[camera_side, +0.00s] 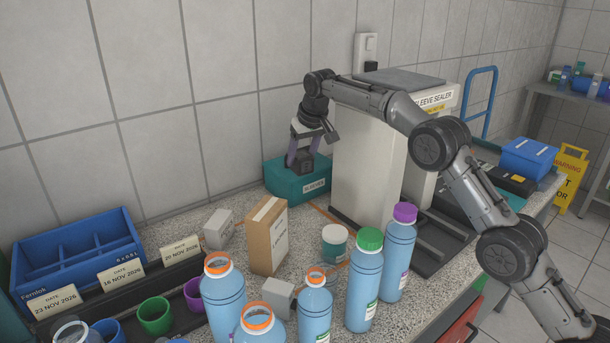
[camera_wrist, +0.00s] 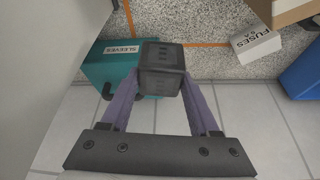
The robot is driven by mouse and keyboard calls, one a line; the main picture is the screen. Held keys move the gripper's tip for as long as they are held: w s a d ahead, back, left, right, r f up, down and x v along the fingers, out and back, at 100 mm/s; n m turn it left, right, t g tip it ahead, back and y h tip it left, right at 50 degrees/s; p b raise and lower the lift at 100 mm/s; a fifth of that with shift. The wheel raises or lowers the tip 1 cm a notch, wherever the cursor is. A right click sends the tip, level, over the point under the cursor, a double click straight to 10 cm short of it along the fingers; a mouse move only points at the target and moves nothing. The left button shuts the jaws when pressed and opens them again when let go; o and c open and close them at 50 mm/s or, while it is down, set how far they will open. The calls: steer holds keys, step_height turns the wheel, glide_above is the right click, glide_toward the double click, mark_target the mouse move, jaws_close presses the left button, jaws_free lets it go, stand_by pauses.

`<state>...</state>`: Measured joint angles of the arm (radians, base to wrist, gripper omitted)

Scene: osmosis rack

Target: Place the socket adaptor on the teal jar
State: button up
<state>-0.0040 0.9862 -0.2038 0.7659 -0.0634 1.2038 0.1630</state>
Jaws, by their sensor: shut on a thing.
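My gripper (camera_side: 303,153) has purple fingers and is shut on a dark grey, block-shaped socket adaptor (camera_side: 307,163). In the wrist view the adaptor (camera_wrist: 162,67) sits between the fingertips of my gripper (camera_wrist: 161,88). In the side view the gripper is up by the tiled wall, in front of or above the teal SLEEVES box (camera_side: 290,184); the exact gap is unclear. The teal jar (camera_side: 335,244), short with a pale lid, stands on the counter to the right of and nearer the camera than the gripper. The jar is not seen in the wrist view.
The sleeve sealer (camera_side: 365,165) stands just right of the gripper. A brown carton (camera_side: 266,237) stands left of the jar. Blue bottles, including a green-capped one (camera_side: 364,282) and a purple-capped one (camera_side: 398,252), crowd the front. A white fuses box (camera_wrist: 256,42) shows in the wrist view.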

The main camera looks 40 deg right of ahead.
mark_target(305, 174)
steer(key=shift+w+r, duration=0.1)
steer(key=shift+w, duration=0.1)
steer(key=shift+s+a+f+n, duration=0.1)
steer(key=shift+s+f+n, duration=0.1)
steer(key=shift+f, duration=0.35)
steer(key=shift+s+a+f+n, duration=0.1)
steer(key=shift+s+f, duration=0.1)
steer(key=shift+f, duration=0.35)
steer(key=s, duration=0.2)
steer(key=shift+s+a+f, duration=0.2)
steer(key=shift+s+f, duration=0.05)
steer(key=shift+s, duration=0.1)
steer(key=s+a+r+n, duration=0.1)
steer(key=s+r, duration=0.2)
steer(key=s, duration=1)
steer(key=shift+y, duration=0.4)
steer(key=shift+a+f, duration=0.1)
steer(key=shift+f, duration=4.55)
steer(key=shift+f, duration=0.1)
steer(key=o, duration=1.4)
